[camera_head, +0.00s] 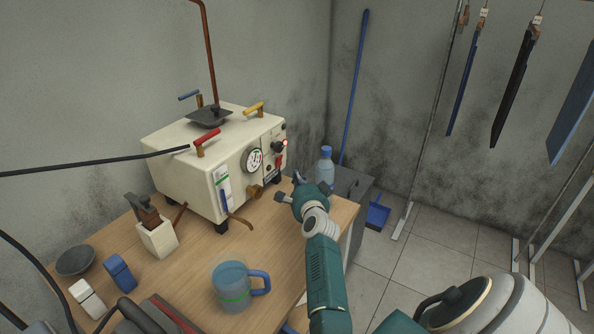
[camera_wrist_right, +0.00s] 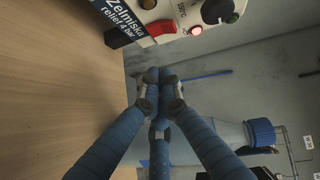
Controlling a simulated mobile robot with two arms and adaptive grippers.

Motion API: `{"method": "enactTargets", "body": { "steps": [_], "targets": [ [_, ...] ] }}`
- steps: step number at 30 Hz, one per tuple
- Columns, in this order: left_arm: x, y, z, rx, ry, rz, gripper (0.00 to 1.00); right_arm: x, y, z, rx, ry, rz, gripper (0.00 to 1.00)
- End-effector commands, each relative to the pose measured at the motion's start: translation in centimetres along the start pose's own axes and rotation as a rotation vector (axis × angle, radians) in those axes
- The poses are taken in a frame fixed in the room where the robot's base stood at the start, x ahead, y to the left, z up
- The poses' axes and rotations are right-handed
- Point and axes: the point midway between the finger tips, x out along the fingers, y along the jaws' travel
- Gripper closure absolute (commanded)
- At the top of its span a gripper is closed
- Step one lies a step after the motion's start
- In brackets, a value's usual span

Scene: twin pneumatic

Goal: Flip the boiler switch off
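The boiler (camera_head: 178,155) is a cream box on the wooden table in the head view. Its front panel has a round gauge (camera_head: 253,160), a black knob (camera_head: 277,147), a glowing red light (camera_head: 285,142) and a small red switch (camera_head: 279,160). In the right wrist view, the red switch (camera_wrist_right: 160,28) sits beside the lit red light (camera_wrist_right: 195,30), near the top edge. My right gripper (camera_head: 300,185) is in front of the panel's right part, apart from it. In the right wrist view its fingertips (camera_wrist_right: 159,76) are together, with nothing seen between them. My left gripper is out of view.
A water bottle (camera_head: 325,168) stands close behind my right gripper. A blue mug (camera_head: 231,285) is on the table (camera_head: 190,262) near its front. A grey cabinet (camera_head: 350,187) stands beyond the table.

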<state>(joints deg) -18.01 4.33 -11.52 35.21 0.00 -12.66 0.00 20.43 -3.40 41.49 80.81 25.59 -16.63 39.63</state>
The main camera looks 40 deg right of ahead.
Motion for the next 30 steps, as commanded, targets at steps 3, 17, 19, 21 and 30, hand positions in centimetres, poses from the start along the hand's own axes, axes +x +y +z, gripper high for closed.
{"method": "enactTargets", "body": {
  "steps": [3, 17, 19, 21, 30],
  "targets": [
    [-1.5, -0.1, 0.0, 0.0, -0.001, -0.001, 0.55, -2.0, 0.0, 0.1, -0.001, -0.002, 0.003, 1.0],
    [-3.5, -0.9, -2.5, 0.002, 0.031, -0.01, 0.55, -7.5, 1.0, 0.1, 0.001, -0.001, 0.001, 1.0],
    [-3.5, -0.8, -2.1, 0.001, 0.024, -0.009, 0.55, -7.6, 1.1, 0.1, 0.001, -0.001, 0.0, 1.0],
    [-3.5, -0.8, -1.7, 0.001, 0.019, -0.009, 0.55, -7.6, 1.1, 0.1, 0.001, -0.001, 0.0, 1.0],
    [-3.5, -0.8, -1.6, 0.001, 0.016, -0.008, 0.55, -7.5, 1.1, 0.1, 0.001, -0.001, 0.0, 1.0]
  ]
}}
